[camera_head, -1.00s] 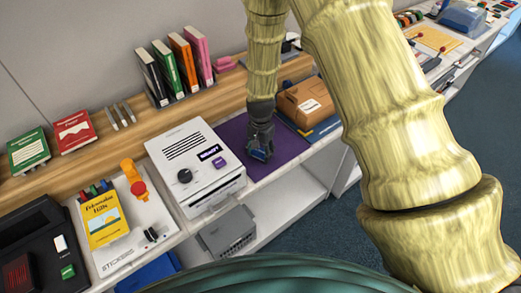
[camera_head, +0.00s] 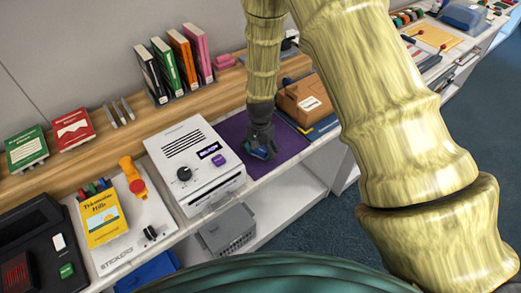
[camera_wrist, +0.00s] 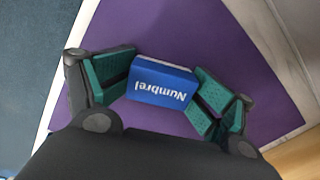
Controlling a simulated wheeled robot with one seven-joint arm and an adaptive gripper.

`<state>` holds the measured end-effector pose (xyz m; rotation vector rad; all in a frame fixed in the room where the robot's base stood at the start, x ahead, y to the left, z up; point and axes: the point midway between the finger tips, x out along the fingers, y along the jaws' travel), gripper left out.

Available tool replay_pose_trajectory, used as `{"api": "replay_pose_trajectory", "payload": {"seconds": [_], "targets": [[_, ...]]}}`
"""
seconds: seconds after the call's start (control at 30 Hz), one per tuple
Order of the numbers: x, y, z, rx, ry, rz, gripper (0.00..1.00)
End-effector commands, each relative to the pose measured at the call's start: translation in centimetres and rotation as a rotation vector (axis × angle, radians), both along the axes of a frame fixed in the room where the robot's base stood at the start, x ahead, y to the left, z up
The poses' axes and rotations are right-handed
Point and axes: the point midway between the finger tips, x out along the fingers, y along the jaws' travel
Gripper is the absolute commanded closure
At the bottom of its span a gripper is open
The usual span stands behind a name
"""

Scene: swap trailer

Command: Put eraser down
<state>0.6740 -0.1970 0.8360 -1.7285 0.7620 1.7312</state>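The eraser (camera_wrist: 162,82) is a small blue block with white lettering and a white edge. In the wrist view it sits between the teal finger pads of my gripper (camera_wrist: 164,85), which lie against both its ends. In the head view my gripper (camera_head: 261,148) points down over the purple mat (camera_head: 284,143), with the blue eraser (camera_head: 257,153) partly hidden at its fingertips. The eraser is low over the mat; I cannot tell whether it touches it.
A white box-shaped device (camera_head: 194,164) stands left of the mat. A brown box (camera_head: 304,101) is close on its right. Upright books (camera_head: 182,62) stand behind. The mat's right part is bare, and the counter's front edge is near.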

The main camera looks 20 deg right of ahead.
Motion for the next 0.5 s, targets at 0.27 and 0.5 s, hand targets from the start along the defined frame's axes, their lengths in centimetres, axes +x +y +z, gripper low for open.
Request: {"api": "replay_pose_trajectory", "payload": {"seconds": [0.27,0.5], "targets": [[-0.18,0.03,-0.02,0.000,0.004,0.002,0.29],[-0.05,0.07,0.11,0.000,0.001,0.002,0.29]]}}
